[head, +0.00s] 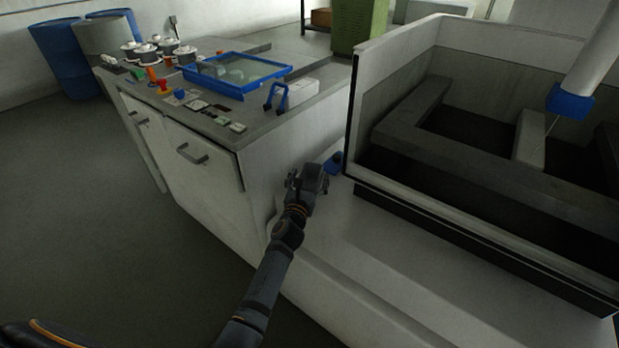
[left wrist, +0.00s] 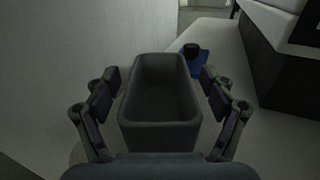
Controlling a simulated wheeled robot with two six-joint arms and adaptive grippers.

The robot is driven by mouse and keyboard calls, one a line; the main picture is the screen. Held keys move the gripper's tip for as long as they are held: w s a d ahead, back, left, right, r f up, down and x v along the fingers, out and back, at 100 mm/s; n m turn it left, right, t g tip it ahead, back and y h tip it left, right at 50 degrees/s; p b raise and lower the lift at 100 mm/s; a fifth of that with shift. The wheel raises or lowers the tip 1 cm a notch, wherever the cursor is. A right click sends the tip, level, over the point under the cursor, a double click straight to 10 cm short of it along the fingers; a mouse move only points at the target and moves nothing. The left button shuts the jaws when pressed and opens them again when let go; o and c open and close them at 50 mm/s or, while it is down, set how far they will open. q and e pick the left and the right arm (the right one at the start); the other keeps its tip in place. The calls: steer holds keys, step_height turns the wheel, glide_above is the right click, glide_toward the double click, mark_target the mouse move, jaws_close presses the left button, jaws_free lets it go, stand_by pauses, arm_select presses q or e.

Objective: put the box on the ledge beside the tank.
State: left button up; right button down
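A dark grey, open-topped, empty box (left wrist: 160,110) sits between the fingers of my left gripper (left wrist: 160,88) in the left wrist view. The fingers are spread, with a small gap on each side of the box. The box is hard to tell from the gripper there. It seems to stand on the ledge, but its underside is hidden. My right gripper is not in view.
A small blue item with a black top (head: 335,163) is on the ledge just beyond the gripper, by the tank's corner. The cabinet (head: 205,165) with a cluttered top rises at the left. The ledge is bare toward the front right.

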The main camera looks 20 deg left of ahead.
arm_select(q)
steer(key=shift+s+f, duration=0.1)
steer(key=shift+s, duration=0.25)
steer(key=s, duration=0.6)
steer(key=shift+s+d, duration=0.2)
steer(key=shift+s, duration=0.2)
